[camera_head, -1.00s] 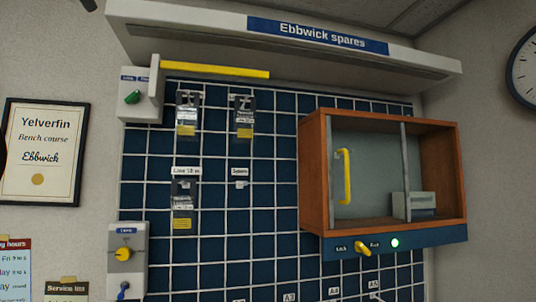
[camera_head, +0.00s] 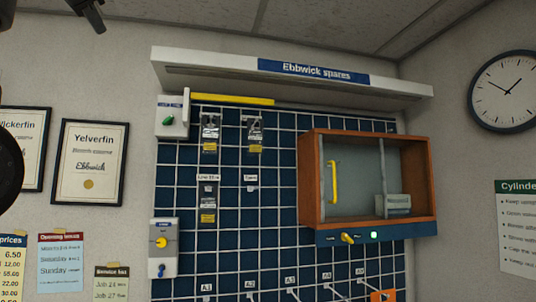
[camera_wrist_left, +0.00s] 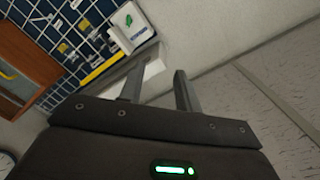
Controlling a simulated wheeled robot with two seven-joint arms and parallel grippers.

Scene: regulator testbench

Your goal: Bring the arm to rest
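My left gripper (camera_head: 88,14) shows dark at the top left edge of the head view, up near the ceiling and clear of the pegboard. In the left wrist view its two grey fingers (camera_wrist_left: 161,75) stand apart with nothing between them, so it is open and empty. A dark part of my arm cuts into the left edge of the head view. My right gripper is in neither view.
A blue pegboard (camera_head: 273,217) carries hanging packets, a yellow bar (camera_head: 232,99) and switch boxes. A wooden cabinet (camera_head: 307,182) with a yellow handle (camera_head: 333,182) stands out at right. The shelf (camera_head: 210,73) overhangs above. Wall beside the board is flat.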

